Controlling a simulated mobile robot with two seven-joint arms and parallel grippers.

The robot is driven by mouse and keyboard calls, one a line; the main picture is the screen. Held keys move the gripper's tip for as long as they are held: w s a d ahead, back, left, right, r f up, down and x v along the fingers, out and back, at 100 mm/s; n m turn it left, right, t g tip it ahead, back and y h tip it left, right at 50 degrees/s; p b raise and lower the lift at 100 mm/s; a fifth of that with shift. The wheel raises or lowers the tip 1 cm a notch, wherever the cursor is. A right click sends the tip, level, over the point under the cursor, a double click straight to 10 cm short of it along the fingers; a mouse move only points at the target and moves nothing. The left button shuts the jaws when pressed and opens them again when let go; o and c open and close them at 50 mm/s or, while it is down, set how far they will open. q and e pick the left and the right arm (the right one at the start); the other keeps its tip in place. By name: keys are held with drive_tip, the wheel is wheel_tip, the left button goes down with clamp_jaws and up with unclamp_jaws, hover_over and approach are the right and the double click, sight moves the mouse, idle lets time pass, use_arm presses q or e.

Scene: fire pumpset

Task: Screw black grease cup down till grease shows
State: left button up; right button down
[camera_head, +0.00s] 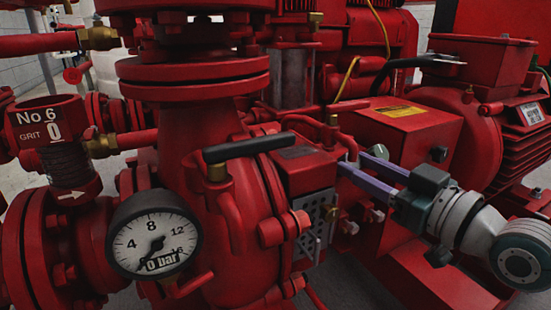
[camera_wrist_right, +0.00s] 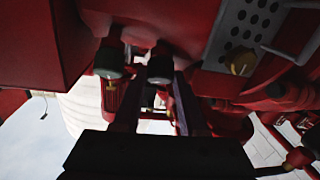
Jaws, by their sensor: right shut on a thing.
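My right gripper (camera_head: 351,164) reaches in from the right in the head view. Its two purple fingers point left, with their tips at the red housing beside the perforated grey guard. In the right wrist view the fingers (camera_wrist_right: 160,82) stand on either side of a dark, round-ended piece, which looks like the black grease cup (camera_wrist_right: 160,68). The gripper is shut on it. In the head view the housing and fingers hide the held cup. I cannot make out any grease. My left gripper is not in view.
A pressure gauge (camera_head: 154,234) and a black-handled lever (camera_head: 250,147) stand left of the gripper. The perforated guard (camera_head: 316,222) is close below the fingers. A red box (camera_head: 405,125) and motor (camera_head: 490,120) crowd the right side.

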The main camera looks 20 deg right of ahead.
drive_tip(key=shift+a+m+h+p, duration=0.2)
drive_tip(key=shift+m+h+p, duration=1.35)
drive_tip(key=shift+m+p, duration=0.3)
drive_tip(key=shift+a+m+h+p, duration=0.2)
drive_tip(key=shift+m+h+p, duration=1.4)
drive_tip(key=shift+m, duration=0.45)
drive_tip(key=c, duration=0.7)
unclamp_jaws()
drive_tip(key=shift+c, duration=0.2)
